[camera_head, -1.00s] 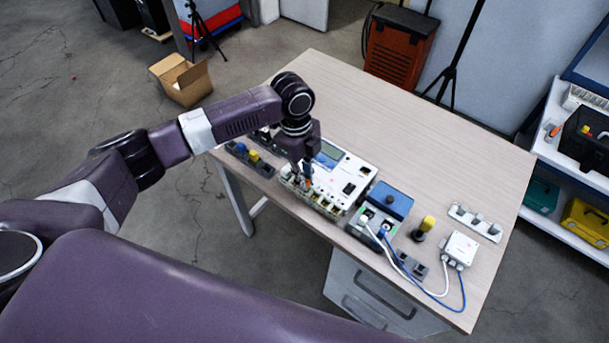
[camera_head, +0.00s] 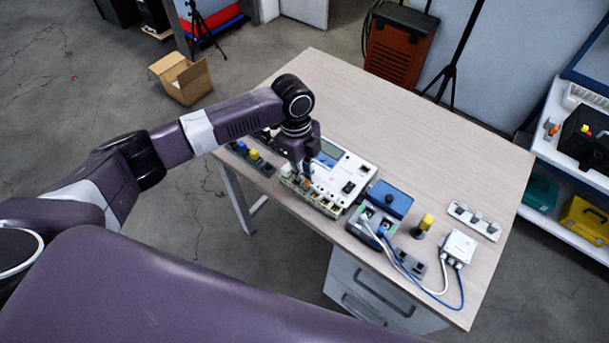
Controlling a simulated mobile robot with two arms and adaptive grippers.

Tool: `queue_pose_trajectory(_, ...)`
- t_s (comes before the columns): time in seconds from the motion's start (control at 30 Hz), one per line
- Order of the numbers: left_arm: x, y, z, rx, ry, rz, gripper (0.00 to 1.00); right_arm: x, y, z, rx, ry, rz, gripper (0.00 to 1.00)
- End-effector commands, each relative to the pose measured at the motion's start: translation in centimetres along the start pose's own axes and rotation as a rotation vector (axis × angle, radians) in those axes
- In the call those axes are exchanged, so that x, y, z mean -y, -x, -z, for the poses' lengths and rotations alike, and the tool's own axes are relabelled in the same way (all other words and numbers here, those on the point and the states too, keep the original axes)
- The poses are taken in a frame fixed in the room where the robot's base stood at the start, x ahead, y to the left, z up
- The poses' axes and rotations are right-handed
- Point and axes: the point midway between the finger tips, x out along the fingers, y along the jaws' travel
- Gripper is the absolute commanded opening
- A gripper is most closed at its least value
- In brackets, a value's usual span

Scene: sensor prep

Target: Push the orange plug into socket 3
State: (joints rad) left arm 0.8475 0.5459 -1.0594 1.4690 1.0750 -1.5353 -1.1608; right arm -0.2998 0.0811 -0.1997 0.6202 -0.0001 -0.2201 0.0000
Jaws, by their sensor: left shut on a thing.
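The orange plug (camera_head: 308,182) shows as a small orange spot at the tip of my left gripper (camera_head: 305,176). My left gripper points down and is shut on the plug, over the front row of sockets (camera_head: 322,204) on the white device (camera_head: 345,172). The gripper hides part of the plug and of the socket row. I cannot tell which socket is socket 3, nor how deep the plug sits. My right gripper is not in view.
A rack with blue and yellow plugs (camera_head: 252,155) lies left of the device. To the right are a blue-lidded box (camera_head: 390,198), a yellow-handled tool (camera_head: 424,224), a white junction box (camera_head: 459,247) with cables and a grey strip (camera_head: 474,221). The table's back (camera_head: 400,115) is clear.

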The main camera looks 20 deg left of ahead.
Motion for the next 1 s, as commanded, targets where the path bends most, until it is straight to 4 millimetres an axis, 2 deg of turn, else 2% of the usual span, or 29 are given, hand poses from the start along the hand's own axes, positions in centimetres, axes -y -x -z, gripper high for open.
queue_pose_trajectory(0.77, -0.06, -0.42, -0.06, 0.000, 0.001, -0.002, 0.00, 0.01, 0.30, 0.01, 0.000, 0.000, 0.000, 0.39)
queue_pose_trajectory(0.8, -0.06, -0.42, -0.06, 0.000, 0.001, -0.002, 0.13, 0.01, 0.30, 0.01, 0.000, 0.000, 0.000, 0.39)
queue_pose_trajectory(1.0, -0.04, -0.39, -0.06, 0.000, 0.001, -0.002, 0.33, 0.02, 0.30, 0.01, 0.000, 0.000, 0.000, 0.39)
